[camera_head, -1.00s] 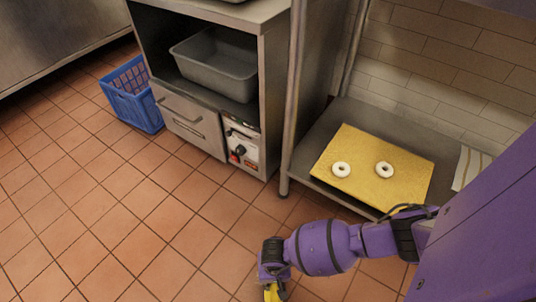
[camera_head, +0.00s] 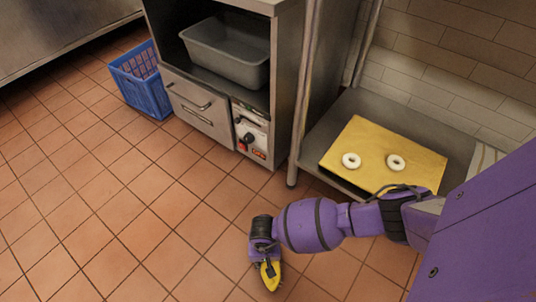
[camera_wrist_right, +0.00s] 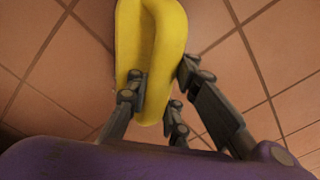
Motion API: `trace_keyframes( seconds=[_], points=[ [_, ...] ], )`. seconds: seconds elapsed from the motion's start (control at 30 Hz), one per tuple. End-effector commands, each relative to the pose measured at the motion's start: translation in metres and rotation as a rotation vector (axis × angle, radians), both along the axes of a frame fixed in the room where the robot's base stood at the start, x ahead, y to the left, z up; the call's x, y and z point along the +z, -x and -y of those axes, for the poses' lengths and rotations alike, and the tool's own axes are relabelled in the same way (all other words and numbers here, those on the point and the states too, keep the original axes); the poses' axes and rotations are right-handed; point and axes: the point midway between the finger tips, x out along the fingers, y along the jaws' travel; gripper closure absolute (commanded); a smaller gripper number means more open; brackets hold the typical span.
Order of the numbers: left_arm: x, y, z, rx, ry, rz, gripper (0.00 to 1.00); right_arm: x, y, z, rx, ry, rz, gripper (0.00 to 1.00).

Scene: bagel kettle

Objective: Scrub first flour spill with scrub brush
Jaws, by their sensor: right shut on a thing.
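My right gripper (camera_head: 265,258) hangs low over the tiled floor at the bottom centre of the head view. It is shut on the yellow scrub brush (camera_head: 270,276). The right wrist view also shows the brush (camera_wrist_right: 152,45), long and yellow, between the dark fingers of the gripper (camera_wrist_right: 162,80). Its underside is hidden, and I cannot tell whether it touches the floor. No flour spill is clearly visible in either view. My left gripper is not in view.
A blue crate (camera_head: 142,82) stands on the floor at the upper left. A steel cabinet (camera_head: 290,90) holds a grey tub (camera_head: 228,52). Right of it, a low shelf carries a yellow board (camera_head: 372,135) with two white rings (camera_head: 351,160). The left floor (camera_head: 120,200) is clear.

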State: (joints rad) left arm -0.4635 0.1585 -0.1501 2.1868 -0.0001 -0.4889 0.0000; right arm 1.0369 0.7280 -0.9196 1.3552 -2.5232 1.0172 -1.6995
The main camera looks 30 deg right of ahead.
Motion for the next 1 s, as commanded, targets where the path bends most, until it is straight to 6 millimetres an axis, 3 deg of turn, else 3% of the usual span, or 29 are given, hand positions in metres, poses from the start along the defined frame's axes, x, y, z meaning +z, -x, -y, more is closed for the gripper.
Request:
trace_keyframes(
  seconds=[0.2,0.57,1.0],
  points=[
    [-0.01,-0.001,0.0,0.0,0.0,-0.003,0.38,-0.002,-0.018,-0.007,0.001,-0.001,0.002,1.0],
    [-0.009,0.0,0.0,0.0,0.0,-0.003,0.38,0.0,-0.021,-0.008,0.001,-0.001,0.002,1.0],
    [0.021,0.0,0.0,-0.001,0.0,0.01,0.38,0.04,-0.023,-0.008,0.002,-0.001,0.006,1.0]
  ],
)
